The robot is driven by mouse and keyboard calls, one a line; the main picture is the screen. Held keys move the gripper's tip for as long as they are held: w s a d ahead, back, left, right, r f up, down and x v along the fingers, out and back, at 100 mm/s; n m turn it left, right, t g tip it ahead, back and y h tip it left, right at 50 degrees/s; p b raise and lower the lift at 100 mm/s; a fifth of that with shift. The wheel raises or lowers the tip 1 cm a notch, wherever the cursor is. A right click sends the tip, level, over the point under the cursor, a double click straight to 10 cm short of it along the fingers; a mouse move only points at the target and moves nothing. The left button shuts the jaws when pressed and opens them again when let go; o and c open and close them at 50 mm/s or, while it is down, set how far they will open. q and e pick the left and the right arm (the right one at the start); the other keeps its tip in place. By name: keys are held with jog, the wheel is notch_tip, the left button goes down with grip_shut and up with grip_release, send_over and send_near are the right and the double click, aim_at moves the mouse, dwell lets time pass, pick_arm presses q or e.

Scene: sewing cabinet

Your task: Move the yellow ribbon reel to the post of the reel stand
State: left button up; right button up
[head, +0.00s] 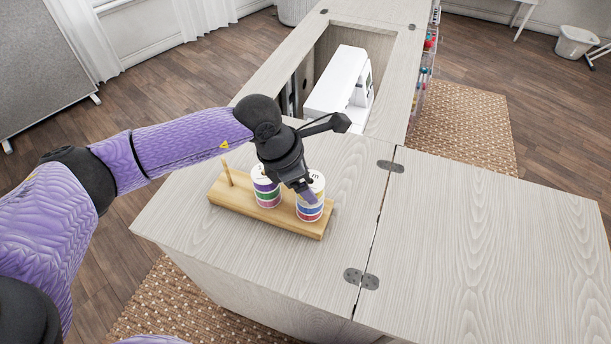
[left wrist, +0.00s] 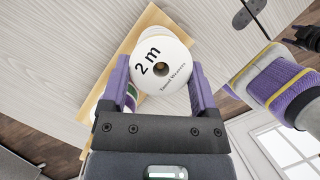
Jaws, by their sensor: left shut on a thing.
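The wooden reel stand (head: 232,195) lies on the cabinet top. Its left post (head: 227,173) is bare. A stack of ribbon reels (head: 266,190) with purple and green bands sits at its middle. A second stack (head: 309,212) with red and blue bands sits at its right end. My left gripper (head: 309,189) is at the top of this right stack. In the left wrist view its fingers are on both sides of a white reel face (left wrist: 160,62) marked "2 m". The fingers hide the colour of the held reel's ribbon, so I cannot confirm that it is yellow.
A white sewing machine (head: 340,82) sits in the cabinet's opening behind the stand. Hinges (head: 361,279) join the cabinet top to a wide, clear leaf (head: 490,250) at the right. The front edge of the top is close to the stand.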

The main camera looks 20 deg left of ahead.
pick_arm(q)
jog(key=shift+f, duration=0.2)
pick_arm(e)
jog(key=shift+f, duration=0.15)
pick_arm(q)
jog(key=o, duration=1.1)
jog(key=p+v, duration=0.1)
jog(key=v, duration=0.4)
jog(key=shift+w+d+p, duration=0.1)
jog(key=shift+w+p, duration=0.05)
jog(key=shift+p, duration=0.15)
jog(key=p+v, duration=0.1)
jog(key=v, duration=0.4)
pick_arm(e)
notch_tip(320, 180, up, 3)
jog(key=shift+w+a+f, duration=0.15)
jog(key=shift+f, duration=0.05)
